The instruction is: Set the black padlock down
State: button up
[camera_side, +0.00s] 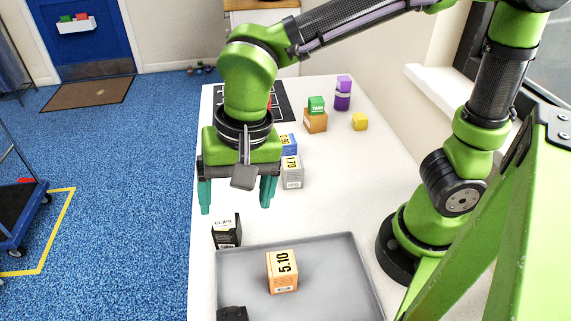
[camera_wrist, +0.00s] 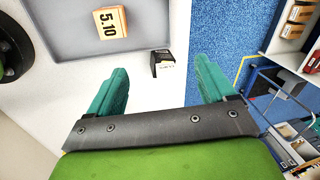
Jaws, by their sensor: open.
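My gripper (camera_side: 236,202) is open and empty, pointing down above the near left part of the white table. In the wrist view its teal fingers (camera_wrist: 160,78) stand wide apart with nothing between them. I cannot make out a clear padlock. A small black thing (camera_side: 232,314) sits in the near left corner of the grey tray (camera_side: 340,250), cut off by the picture's edge; I cannot tell whether it is the padlock. A black box marked CLIPS (camera_side: 227,232) stands on the table below my gripper, apart from the fingers. It also shows in the wrist view (camera_wrist: 162,62).
An orange 5.10 box (camera_side: 282,272) stands in the tray. A grey box (camera_side: 292,174), a blue box (camera_side: 289,143), a green box on an orange-brown one (camera_side: 315,122), a yellow cube (camera_side: 360,121) and purple blocks (camera_side: 343,95) stand farther back. The right middle of the table is bare.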

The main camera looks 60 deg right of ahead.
jog(key=s+d+r+n+t, duration=0.1)
jog(key=d+r+t, duration=0.1)
jog(key=d, duration=0.8)
jog(key=s+d+r+n+t, duration=0.1)
jog(key=d+r+n+t, duration=0.1)
jog(key=d, duration=0.7)
jog(key=shift+d+r+n+t, duration=0.15)
jog(key=shift+d+n+t, duration=0.2)
jog(key=shift+t, duration=0.55)
jog(key=shift+s, duration=0.1)
